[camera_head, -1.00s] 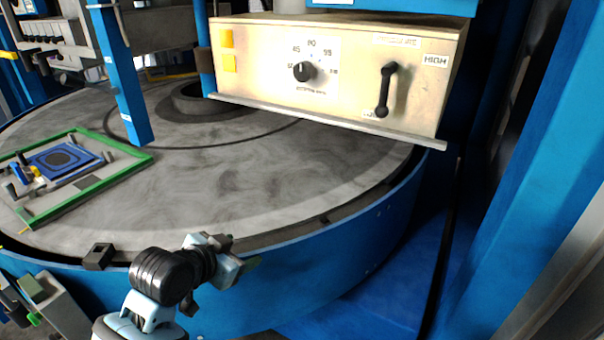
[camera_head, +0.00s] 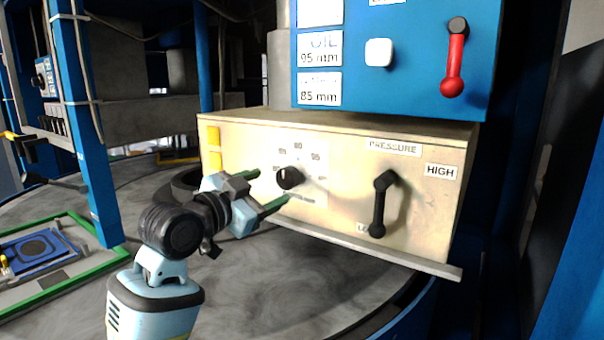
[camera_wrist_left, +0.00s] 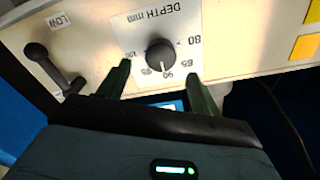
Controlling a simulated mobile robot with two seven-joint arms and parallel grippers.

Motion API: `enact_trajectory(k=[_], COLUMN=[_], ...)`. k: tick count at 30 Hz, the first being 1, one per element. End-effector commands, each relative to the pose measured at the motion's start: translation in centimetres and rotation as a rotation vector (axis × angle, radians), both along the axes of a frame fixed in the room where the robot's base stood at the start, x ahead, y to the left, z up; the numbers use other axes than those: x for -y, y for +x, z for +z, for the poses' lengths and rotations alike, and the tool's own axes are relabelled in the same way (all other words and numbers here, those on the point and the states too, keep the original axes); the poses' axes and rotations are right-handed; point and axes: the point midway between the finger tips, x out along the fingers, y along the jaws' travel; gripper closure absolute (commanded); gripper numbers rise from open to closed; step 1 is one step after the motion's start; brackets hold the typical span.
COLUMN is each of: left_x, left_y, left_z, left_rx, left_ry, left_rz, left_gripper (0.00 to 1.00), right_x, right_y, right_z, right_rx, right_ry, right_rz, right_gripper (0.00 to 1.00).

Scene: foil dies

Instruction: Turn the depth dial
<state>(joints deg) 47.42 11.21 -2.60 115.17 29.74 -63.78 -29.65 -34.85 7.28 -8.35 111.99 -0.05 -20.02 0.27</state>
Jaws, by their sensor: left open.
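The depth dial (camera_head: 290,178) is a round black knob on the cream control box, inside a white scale plate. In the left wrist view the dial (camera_wrist_left: 160,53) appears upside down, with DEPTH mm printed beside it and numbers around it. Its white line appears to point near 90. My left gripper (camera_head: 271,186) is open in front of the dial. In the left wrist view its two green fingers (camera_wrist_left: 158,70) reach toward either side of the dial, with no clear contact. My right gripper is not in view.
A black pressure lever (camera_head: 380,205) stands right of the dial. Above is a blue panel (camera_head: 420,60) with a red lever (camera_head: 454,60), a white button (camera_head: 379,52) and cards reading 95 mm and 85 mm. A blue post (camera_head: 85,130) and a green frame (camera_head: 75,284) are left.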

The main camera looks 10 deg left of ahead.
Motion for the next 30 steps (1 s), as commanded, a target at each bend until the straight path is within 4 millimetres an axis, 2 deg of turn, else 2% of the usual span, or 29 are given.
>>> enact_trajectory(k=[10, 21, 30], left_x=[0.2, 2.1, 2.8], left_y=[0.6, 5.2, 7.1], left_z=[0.0, 0.0, 0.1], left_rx=[0.0, -0.001, 0.001], left_ry=[-0.001, -0.001, 0.0], left_rz=[0.0, -0.001, 0.0], left_gripper=[0.35, 0.35, 0.35], right_x=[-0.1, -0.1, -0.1], right_y=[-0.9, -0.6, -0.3], right_z=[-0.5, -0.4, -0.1], right_rx=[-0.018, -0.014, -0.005], right_ry=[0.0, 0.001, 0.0], right_rz=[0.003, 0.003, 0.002], right_gripper=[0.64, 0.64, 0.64])
